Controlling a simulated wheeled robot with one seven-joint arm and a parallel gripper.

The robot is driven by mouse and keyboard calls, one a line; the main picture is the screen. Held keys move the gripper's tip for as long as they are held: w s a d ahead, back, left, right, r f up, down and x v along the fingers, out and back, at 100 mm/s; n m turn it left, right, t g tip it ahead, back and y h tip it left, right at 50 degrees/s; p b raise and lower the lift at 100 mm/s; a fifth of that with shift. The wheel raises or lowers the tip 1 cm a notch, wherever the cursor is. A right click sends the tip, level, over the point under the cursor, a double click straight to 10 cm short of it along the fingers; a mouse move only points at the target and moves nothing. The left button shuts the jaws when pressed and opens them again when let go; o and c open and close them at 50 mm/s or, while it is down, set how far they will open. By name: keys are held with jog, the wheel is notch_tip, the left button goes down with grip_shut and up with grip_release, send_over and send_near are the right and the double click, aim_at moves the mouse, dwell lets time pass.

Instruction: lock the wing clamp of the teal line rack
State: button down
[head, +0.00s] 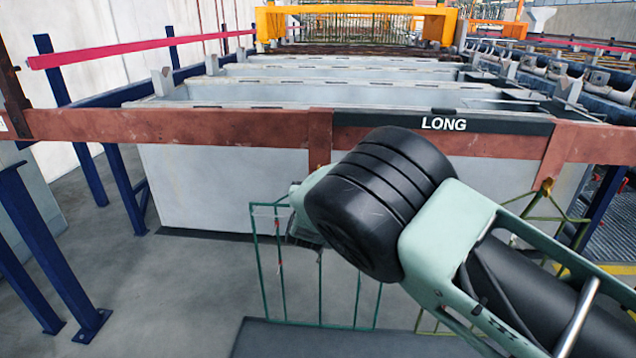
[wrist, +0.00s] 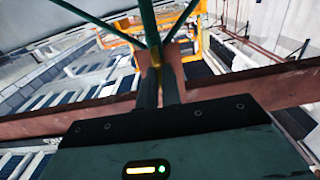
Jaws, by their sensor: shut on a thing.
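The teal line rack (head: 281,265) hangs below the red-brown beam in the head view; my arm hides its upper part. In the wrist view its teal tubes (wrist: 148,22) meet just beyond my fingertips. A small yellowish piece there, seemingly the wing clamp (wrist: 155,69), is mostly covered by the fingers. My gripper (wrist: 160,80) is shut on it, close to the beam. The clamp's exact angle is hidden. In the head view my arm hides the fingers and clamp.
The red-brown beam (head: 220,126) spans the front of the grey tanks, with a dark "LONG" label (head: 442,124). A yellow-green rack (head: 548,210) hangs to the right. Blue posts (head: 45,255) stand at left. The grey floor (head: 180,290) at front left is clear.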

dwell(0.4)
jog(key=c, duration=1.6)
grip_release()
jog(key=s+b, duration=0.1)
jog(key=s, duration=0.4)
jog(key=s+b, duration=0.1)
jog(key=s, duration=0.5)
jog(key=s+b, duration=0.1)
jog(key=s, duration=0.5)
jog(key=shift+s+a, duration=0.2)
jog(key=shift+a, duration=0.05)
jog(key=s+d+r+n+g+y+p, duration=0.1)
jog(key=s+d+n+g+y, duration=0.2)
jog(key=s+g, duration=0.5)
jog(key=s+d+r+n+g+y, duration=0.1)
jog(key=s+d+n+g+y, duration=0.15)
jog(key=s+g, duration=0.55)
jog(key=s+d+h, duration=0.1)
jog(key=s+d, duration=0.3)
jog(key=s, duration=0.1)
jog(key=s+d+r+n+g+h, duration=0.1)
jog(key=s+d+h, duration=0.1)
jog(key=s+d, duration=0.3)
jog(key=s+d+r+n+g+h, duration=0.1)
jog(key=s+d, duration=0.4)
jog(key=s, duration=0.1)
jog(key=shift+s+d+n, duration=0.1)
jog(key=shift+d+n, duration=0.1)
jog(key=shift+n, duration=0.05)
